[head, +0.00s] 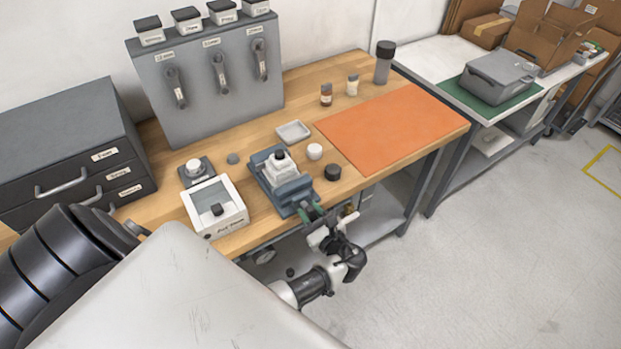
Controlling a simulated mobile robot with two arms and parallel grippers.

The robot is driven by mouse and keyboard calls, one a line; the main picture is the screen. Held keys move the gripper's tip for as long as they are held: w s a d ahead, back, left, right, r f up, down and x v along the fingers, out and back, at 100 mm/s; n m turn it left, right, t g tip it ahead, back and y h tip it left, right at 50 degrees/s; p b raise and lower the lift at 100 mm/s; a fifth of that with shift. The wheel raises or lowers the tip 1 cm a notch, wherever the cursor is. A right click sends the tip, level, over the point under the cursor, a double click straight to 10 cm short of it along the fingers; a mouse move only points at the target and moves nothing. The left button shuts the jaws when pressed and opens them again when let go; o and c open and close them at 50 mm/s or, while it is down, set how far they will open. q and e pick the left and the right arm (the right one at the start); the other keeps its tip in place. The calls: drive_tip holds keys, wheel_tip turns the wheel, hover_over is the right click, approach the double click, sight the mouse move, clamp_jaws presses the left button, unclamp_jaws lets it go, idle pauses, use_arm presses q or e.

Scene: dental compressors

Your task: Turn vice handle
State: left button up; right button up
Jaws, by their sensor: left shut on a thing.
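The blue-grey vice (289,194) stands at the front edge of the wooden workbench. A white piece with a dark top (280,163) sits at its jaws. My left gripper (312,211) is at the front end of the vice, with its green fingertips at the vice handle. It is shut on the handle, which is mostly hidden by the fingers. My right gripper is not in view.
A white open-topped box (215,208) stands left of the vice, and a black round cap (332,173) and a white cup (315,151) stand right of it. An orange mat (395,128) lies clear at right. Grey drawers (62,150) stand at left.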

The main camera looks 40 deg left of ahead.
use_arm(q)
drive_tip(key=m+p, duration=0.2)
drive_tip(key=m, duration=0.1)
drive_tip(key=shift+s+r+m+p, duration=0.1)
drive_tip(key=shift+r+m+p, duration=0.05)
drive_tip(key=shift+m+p, duration=0.25)
drive_tip(key=m+p, duration=0.2)
drive_tip(key=m, duration=0.1)
drive_tip(key=shift+m, duration=0.3)
drive_tip(key=m+p, duration=0.2)
drive_tip(key=m, duration=0.1)
drive_tip(key=shift+s+a, duration=0.1)
drive_tip(key=shift+m+p, duration=0.55)
drive_tip(key=shift+m, duration=1.15)
drive_tip(key=o, duration=0.8)
drive_tip(key=shift+c, duration=0.2)
